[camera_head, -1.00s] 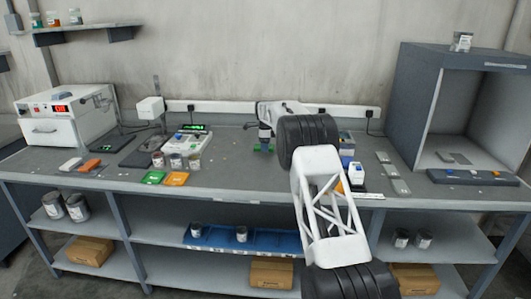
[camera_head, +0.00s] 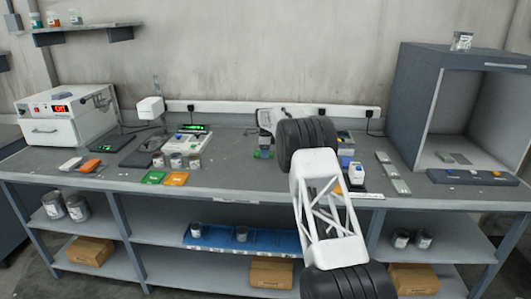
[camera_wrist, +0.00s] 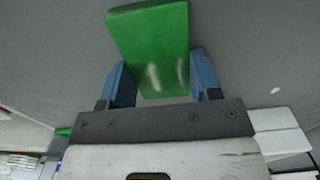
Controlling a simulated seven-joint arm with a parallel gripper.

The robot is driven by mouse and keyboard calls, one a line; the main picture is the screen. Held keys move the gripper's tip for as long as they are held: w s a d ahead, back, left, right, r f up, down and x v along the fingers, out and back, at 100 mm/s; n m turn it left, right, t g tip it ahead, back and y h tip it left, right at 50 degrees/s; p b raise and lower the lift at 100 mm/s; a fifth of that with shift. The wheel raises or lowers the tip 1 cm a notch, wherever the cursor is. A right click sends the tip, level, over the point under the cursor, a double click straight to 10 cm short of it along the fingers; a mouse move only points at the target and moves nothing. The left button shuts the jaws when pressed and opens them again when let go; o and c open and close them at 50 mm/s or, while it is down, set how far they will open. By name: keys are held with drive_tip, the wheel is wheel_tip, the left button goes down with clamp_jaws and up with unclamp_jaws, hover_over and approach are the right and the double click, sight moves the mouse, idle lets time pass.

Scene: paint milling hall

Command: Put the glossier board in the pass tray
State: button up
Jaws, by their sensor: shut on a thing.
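My gripper (camera_head: 264,152) is over the middle of the bench, its blue fingers pointing down. In the wrist view my gripper (camera_wrist: 164,82) is shut on a green board (camera_wrist: 148,40), which shows bright highlights on its face near the fingers. In the head view only a small part of this green board (camera_head: 258,156) shows at the fingertips. A flat green piece (camera_head: 154,177) and a flat orange piece (camera_head: 176,179) lie at the bench's front edge, left of my gripper. I cannot tell which thing is the pass tray.
Several small cans (camera_head: 176,161) and a device with a green display (camera_head: 188,138) stand left of my gripper. A white-labelled bottle (camera_head: 356,174), grey plates (camera_head: 393,170) and an open grey booth (camera_head: 463,110) are to the right. Bare bench (camera_head: 225,170) lies left of my gripper.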

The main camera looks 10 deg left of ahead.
drive_tip(key=shift+f, duration=0.1)
drive_tip(key=o, duration=0.9)
wheel_tip(320, 180, up, 12)
drive_tip(key=shift+r, duration=0.15)
idle(0.7)
drive_tip(key=shift+r, duration=0.1)
